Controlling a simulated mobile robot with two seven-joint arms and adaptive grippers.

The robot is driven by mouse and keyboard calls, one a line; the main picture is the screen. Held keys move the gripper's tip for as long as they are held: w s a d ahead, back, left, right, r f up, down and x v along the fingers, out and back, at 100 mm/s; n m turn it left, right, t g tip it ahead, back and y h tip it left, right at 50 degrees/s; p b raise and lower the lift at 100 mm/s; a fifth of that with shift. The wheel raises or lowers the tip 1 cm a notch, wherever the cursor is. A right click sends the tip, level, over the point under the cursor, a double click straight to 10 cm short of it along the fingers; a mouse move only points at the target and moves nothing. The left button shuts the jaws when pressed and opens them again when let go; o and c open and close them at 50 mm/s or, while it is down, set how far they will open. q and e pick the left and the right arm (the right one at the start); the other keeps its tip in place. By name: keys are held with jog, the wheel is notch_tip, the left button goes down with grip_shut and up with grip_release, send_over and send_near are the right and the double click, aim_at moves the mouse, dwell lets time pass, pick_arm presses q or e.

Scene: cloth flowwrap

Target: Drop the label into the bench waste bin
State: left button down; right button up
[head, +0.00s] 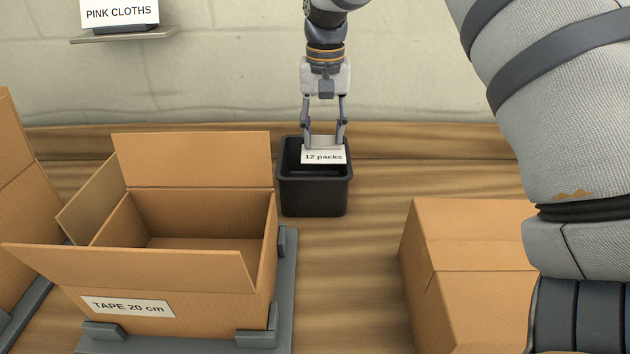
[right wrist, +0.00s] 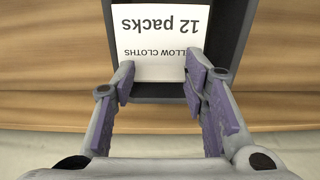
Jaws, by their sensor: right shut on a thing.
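A white label (head: 324,156) reading "12 packs" is held by my right gripper (head: 325,142) over the black bench waste bin (head: 314,196). In the right wrist view the label (right wrist: 158,40) shows upside down, with "12 packs" and part of a line ending "LLOW CLOTHS". The fingers of my right gripper (right wrist: 160,85) are at the label's near edge, one on each side. The bin's dark wall (right wrist: 236,50) surrounds the label there. The label hangs at the bin's mouth; I cannot tell whether it touches the rim. My left gripper is not in view.
An open, empty carton marked "TAPE 20 cm" (head: 200,275) stands on a grey holder (head: 285,290) left of the bin. A closed carton (head: 465,240) is at the right. Bare wood (head: 370,190) lies right of the bin.

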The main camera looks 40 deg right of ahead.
jog(key=o, duration=1)
jog(key=shift+c, duration=0.2)
jog(key=shift+r, duration=0.1)
notch_tip(320, 180, up, 12)
jog(key=shift+s+a, duration=0.15)
jog(key=shift+s, duration=0.05)
